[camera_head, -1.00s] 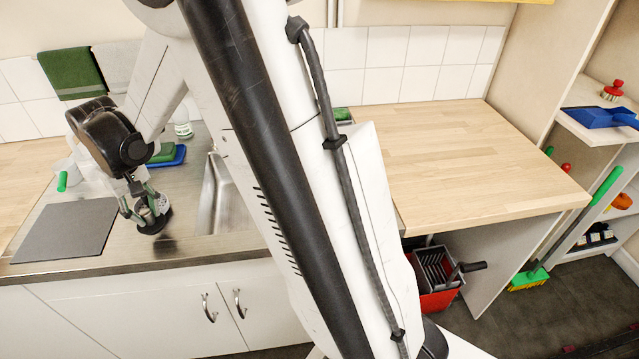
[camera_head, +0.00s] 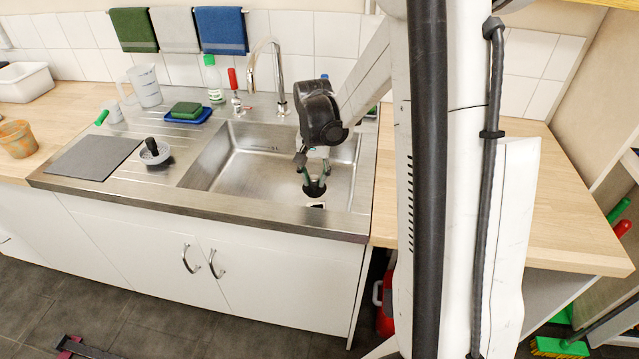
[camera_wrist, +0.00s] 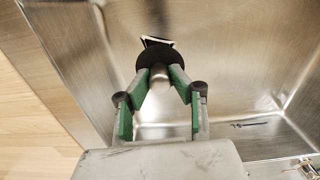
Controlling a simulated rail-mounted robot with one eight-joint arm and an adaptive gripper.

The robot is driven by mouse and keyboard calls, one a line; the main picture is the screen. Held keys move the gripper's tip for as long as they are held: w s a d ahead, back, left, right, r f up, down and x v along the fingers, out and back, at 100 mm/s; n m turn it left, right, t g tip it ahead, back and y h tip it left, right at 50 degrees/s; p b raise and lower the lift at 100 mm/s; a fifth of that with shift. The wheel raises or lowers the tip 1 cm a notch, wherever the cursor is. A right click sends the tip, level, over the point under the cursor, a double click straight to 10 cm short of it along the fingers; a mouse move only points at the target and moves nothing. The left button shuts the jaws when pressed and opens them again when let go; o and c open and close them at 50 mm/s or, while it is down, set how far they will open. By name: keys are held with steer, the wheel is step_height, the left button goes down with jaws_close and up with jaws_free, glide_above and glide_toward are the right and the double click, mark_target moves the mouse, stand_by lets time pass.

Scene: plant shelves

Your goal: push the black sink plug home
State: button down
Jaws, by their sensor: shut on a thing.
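The black sink plug (camera_head: 313,190) is a dark disc in the front right part of the steel sink (camera_head: 240,165). My gripper (camera_head: 317,178) points down into the basin, its green-padded fingers shut on the plug's grey knob. In the wrist view the plug (camera_wrist: 148,57) lies beyond the fingertips of my gripper (camera_wrist: 159,75), with the knob between them. A small white patch with a dark edge (camera_wrist: 155,41) shows just past the disc. The drain opening is not clearly visible, and I cannot tell whether the plug touches the sink floor.
The tap (camera_head: 281,80) stands behind the basin. On the drainboard are a grey mat (camera_head: 93,157), a white item with a black handle (camera_head: 155,153) and a blue tray (camera_head: 190,117) with a green sponge. The wooden counter (camera_head: 480,205) at right looks clear.

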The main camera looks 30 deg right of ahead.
mark_target(318, 194)
steer(key=shift+s+d+f+m, duration=0.15)
steer(key=shift+d+f+m, duration=0.15)
steer(key=shift+d+f, duration=0.15)
steer(key=shift+f+b, duration=1.65)
steer(key=shift+f, duration=0.95)
steer(key=shift+f+b, duration=1.5)
steer(key=shift+b, duration=0.7)
stand_by(1.3)
steer(key=c, duration=1.4)
jaws_free()
steer(key=shift+c, duration=0.2)
steer(key=shift+r, duration=0.1)
step_height(318, 194, up, 12)
steer(key=shift+f, duration=0.1)
